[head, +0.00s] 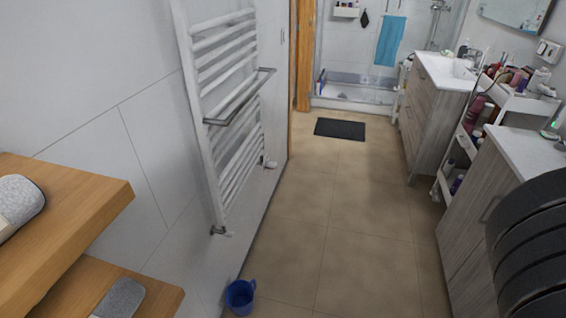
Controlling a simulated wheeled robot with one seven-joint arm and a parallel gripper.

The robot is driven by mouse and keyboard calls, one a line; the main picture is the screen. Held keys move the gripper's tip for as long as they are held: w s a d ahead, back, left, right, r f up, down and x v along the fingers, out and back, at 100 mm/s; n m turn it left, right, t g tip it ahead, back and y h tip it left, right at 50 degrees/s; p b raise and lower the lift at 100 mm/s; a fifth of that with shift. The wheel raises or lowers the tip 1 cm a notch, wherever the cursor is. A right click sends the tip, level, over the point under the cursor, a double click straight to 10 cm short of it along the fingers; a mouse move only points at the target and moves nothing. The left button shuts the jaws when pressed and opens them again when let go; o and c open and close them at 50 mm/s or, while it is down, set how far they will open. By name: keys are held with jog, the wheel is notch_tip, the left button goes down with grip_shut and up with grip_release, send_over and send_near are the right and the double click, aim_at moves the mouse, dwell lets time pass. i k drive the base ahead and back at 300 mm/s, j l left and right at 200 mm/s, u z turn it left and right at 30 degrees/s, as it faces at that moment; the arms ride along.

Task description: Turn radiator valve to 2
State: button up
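A white ladder-style towel radiator (208,112) hangs on the left wall. A small white valve fitting (269,164) sticks out at its far lower corner. Another small fitting (219,231), grey with a pale end, sits at its near lower corner. Both are too small for me to read any numbers or setting, and I cannot tell for sure which one is the numbered valve. My gripper is not in view. A black ribbed part at the lower right edge looks like part of my own arm.
A grey towel rail (238,98) juts from the radiator. Wooden shelves (75,195) stand at the near left. A blue cup (240,296) is on the floor by the wall. Cabinets (475,200) and a loaded cart (470,135) line the right. The tiled floor between is clear up to a dark mat (340,129).

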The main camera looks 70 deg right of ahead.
aim_at(269, 165)
jog(key=z, duration=1.4)
jog(key=i+l, duration=0.15)
jog(key=i, duration=0.3)
jog(key=i+l+u, duration=0.1)
jog(key=i, duration=0.4)
jog(key=i+l, duration=0.15)
jog(key=i, duration=0.3)
jog(key=i+l+u, duration=0.1)
jog(key=i, duration=0.35)
jog(key=l, duration=0.1)
